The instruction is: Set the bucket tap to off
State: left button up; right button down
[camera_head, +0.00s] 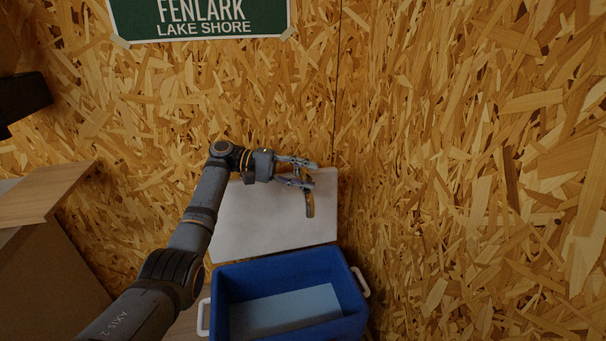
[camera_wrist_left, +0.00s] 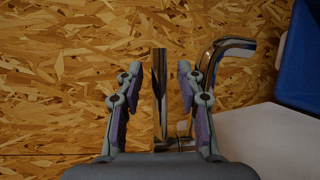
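The tap's upright metal lever (camera_wrist_left: 160,95) stands between the two fingers of my left gripper (camera_wrist_left: 158,88) in the left wrist view. The fingers are open, with a gap on each side of the lever. The curved chrome spout (camera_wrist_left: 226,52) is right of the fingers there. In the head view my left gripper (camera_head: 305,174) is in front of a white panel, and the spout (camera_head: 310,204) hangs just below its fingers. The blue bucket (camera_head: 358,309) is below the tap, and its edge shows in the wrist view (camera_wrist_left: 303,60). My right gripper is not in view.
The white panel (camera_head: 265,224) stands behind the bucket. A chipboard wall (camera_head: 460,130) fills the background, with a green sign (camera_head: 200,17) at the top. A brown box (camera_head: 50,280) is at the left, and a dark object (camera_head: 22,97) is above it.

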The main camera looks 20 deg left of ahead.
pick_arm(q)
jog(key=a+r, duration=0.1)
jog(key=a, duration=1.1)
jog(key=shift+s+r, duration=0.35)
jog(key=shift+s, duration=0.1)
jog(key=shift+d, duration=0.1)
